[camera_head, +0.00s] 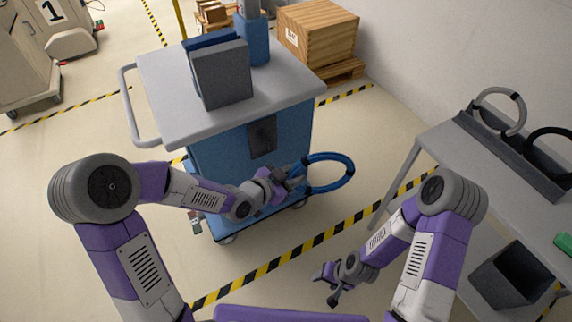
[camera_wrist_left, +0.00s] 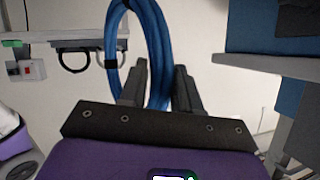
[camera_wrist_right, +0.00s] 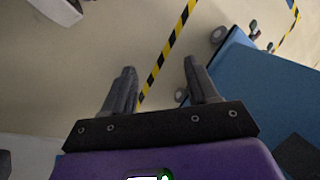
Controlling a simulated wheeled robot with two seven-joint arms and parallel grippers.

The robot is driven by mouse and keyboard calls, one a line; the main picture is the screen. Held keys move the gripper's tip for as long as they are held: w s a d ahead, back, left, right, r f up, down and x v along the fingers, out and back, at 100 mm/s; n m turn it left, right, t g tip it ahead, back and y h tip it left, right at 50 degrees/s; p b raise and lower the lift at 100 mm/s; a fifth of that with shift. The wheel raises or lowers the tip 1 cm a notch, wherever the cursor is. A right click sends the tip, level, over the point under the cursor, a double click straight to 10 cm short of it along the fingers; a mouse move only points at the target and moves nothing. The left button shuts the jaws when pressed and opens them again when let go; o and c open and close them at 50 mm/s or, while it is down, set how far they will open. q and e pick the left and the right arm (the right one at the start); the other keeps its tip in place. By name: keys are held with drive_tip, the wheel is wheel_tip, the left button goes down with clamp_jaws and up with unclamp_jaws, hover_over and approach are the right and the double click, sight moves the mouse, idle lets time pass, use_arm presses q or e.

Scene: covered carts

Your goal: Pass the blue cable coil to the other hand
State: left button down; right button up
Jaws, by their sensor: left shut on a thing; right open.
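The blue cable coil (camera_head: 350,175) is a ring of several blue loops with black ties. My left gripper (camera_head: 283,179) is shut on its left side and holds it in the air in front of the blue cart. In the left wrist view the coil (camera_wrist_left: 158,40) rises between the two fingers of my left gripper (camera_wrist_left: 160,88). My right gripper (camera_head: 332,283) is lower and to the right of the cart, apart from the coil.
The blue cart (camera_head: 222,152) with a grey top (camera_head: 165,85) carries a dark box (camera_head: 222,75). At the right, a grey table (camera_head: 450,150) bears a rack with a grey coil (camera_head: 520,105) and a black coil. A dark bin (camera_head: 505,275) stands below. Floor between cart and table is free.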

drive_tip(key=w+d+r+m+t+h, duration=0.1)
drive_tip(key=w+d+r+m+h, duration=0.15)
drive_tip(key=w+d, duration=0.5)
drive_tip(key=w+d+r+m+t+h, duration=0.1)
drive_tip(key=w+d+r+m, duration=0.2)
drive_tip(key=w, duration=0.7)
drive_tip(key=w+d+r+m+t+h, duration=0.1)
drive_tip(key=w+d+r+m, duration=0.15)
drive_tip(key=w+r, duration=0.6)
drive_tip(key=w+d+r+m+t+h, duration=0.1)
drive_tip(key=w+d+r+h, duration=0.3)
drive_tip(key=r, duration=0.7)
use_arm(q)
drive_tip(key=shift+r, duration=0.1)
use_arm(e)
wheel_tip(320, 180, up, 16)
drive_tip(key=m+g+h, duration=0.1)
drive_tip(key=m+h, duration=0.3)
drive_tip(key=m, duration=0.1)
hover_over(327, 158)
drive_tip(key=a, duration=0.8)
drive_tip(key=shift+s+d+r, duration=0.1)
drive_tip(key=shift+s+d, duration=0.15)
drive_tip(key=shift+s, duration=0.15)
drive_tip(key=shift+s+a, duration=0.1)
drive_tip(key=shift+d+f, duration=0.2)
drive_tip(key=shift+f, duration=0.05)
drive_tip(key=x, duration=1.1)
drive_tip(key=shift+f, duration=0.15)
drive_tip(key=shift+c, duration=0.2)
